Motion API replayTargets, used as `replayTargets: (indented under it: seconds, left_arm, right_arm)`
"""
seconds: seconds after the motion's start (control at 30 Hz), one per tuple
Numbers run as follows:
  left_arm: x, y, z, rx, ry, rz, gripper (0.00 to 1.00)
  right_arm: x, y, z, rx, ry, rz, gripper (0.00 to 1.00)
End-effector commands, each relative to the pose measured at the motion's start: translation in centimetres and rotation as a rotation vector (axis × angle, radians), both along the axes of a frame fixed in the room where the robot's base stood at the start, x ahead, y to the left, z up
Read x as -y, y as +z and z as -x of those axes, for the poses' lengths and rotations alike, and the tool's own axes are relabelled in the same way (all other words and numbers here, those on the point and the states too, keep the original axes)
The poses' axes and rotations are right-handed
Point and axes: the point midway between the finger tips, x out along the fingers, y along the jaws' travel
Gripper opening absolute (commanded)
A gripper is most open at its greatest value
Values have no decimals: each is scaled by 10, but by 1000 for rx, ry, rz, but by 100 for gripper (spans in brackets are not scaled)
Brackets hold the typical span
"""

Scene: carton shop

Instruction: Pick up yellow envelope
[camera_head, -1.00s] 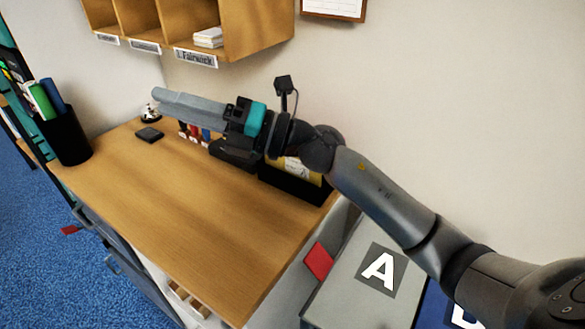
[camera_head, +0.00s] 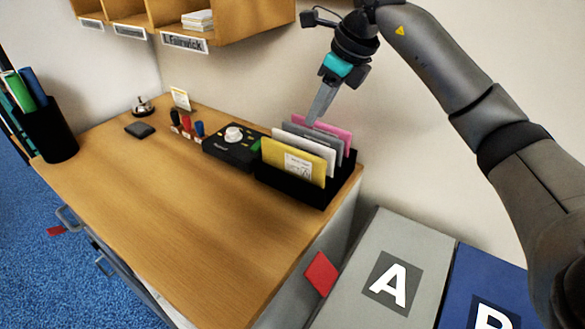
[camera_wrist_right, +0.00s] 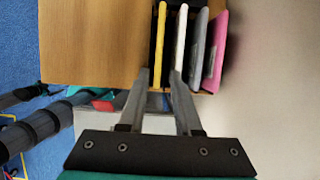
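The yellow envelope (camera_head: 292,163) stands upright in the front slot of a black file holder (camera_head: 290,190) on the wooden desk. White, grey and pink envelopes stand behind it. My right gripper (camera_head: 316,117) points down above the holder's back part in the head view, apart from the envelopes. In the right wrist view my right gripper (camera_wrist_right: 158,76) is open and empty, and the upper edge of the yellow envelope (camera_wrist_right: 160,40) shows between the lines of its two fingers. My left gripper is in neither view.
A black device (camera_head: 233,145) with a white knob, several stamps (camera_head: 187,124), a bell (camera_head: 141,106) and a pen cup (camera_head: 50,133) stand on the desk. The desk's front is clear. Grey bin A (camera_head: 385,270) and a blue bin (camera_head: 485,290) are at right. Shelves (camera_head: 240,25) hang above.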

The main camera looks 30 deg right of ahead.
Motion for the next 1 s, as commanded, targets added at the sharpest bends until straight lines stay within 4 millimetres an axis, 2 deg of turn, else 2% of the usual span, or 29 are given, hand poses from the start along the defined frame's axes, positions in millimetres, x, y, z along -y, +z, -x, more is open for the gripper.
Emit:
replayTargets:
  seconds: [0.1, 0.3, 0.4, 0.63, 0.9, 1.0]
  left_arm:
    - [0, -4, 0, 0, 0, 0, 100]
    - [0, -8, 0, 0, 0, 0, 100]
    - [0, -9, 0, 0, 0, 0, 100]
    - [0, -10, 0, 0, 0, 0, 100]
    - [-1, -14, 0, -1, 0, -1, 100]
    - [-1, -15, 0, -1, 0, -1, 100]
  right_arm:
    - [-7, -26, -7, -8, 2, -5, 32]
    - [-15, -64, -21, -5, 3, -7, 32]
    - [-18, -76, -26, -4, 4, -6, 32]
    - [-21, -89, -33, -2, 3, -7, 32]
    - [-30, -124, -48, -2, 3, -7, 32]
    - [-30, -129, -51, 0, 2, -6, 32]
